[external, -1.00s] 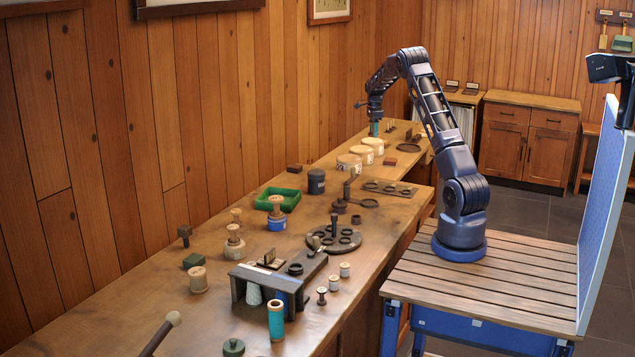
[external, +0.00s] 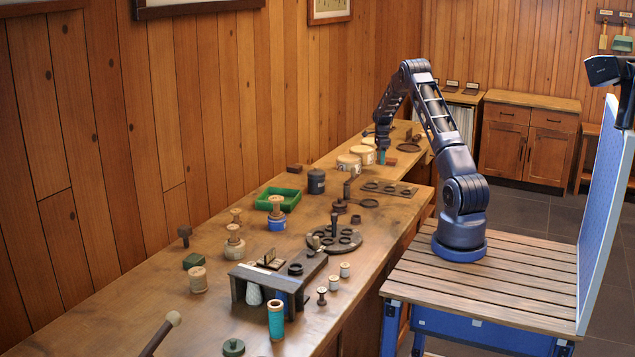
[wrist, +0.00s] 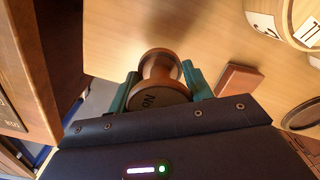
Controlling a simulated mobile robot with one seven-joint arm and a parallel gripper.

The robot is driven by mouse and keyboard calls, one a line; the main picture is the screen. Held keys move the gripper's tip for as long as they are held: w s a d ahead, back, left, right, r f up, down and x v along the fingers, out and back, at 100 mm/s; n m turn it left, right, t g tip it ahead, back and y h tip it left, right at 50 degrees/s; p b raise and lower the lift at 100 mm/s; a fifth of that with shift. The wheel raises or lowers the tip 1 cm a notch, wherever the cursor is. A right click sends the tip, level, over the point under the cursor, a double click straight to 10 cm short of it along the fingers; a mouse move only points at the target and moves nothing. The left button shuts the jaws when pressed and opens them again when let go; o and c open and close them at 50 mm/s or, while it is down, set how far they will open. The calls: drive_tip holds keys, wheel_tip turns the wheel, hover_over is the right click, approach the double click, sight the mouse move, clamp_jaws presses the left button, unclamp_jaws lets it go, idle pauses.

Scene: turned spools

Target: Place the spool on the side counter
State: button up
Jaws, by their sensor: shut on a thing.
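The spool (wrist: 161,62) is brown turned wood with a dark lettered end, seen in the wrist view between the teal fingers. My gripper (wrist: 163,84) is shut on it. In the external view my gripper (external: 381,157) hangs low over the far part of the long wooden counter (external: 325,172), near pale lidded tubs. The spool cannot be made out there, and I cannot tell whether it touches the counter top. A wooden cabinet with a flat top (external: 535,101) stands at the back right. I cannot tell which surface is the side counter.
A pale tub (external: 349,163) and a reddish block (wrist: 239,80) are close to my gripper. A dark round dish (external: 411,148) lies farther right. Many spools and holders crowd the near counter. The wrist view shows bare wood beyond the spool.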

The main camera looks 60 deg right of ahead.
sight(380, 175)
drive_tip(key=shift+f, duration=2.9)
drive_tip(key=o, duration=1)
drive_tip(key=shift+f, duration=0.1)
drive_tip(key=shift+c, duration=0.2)
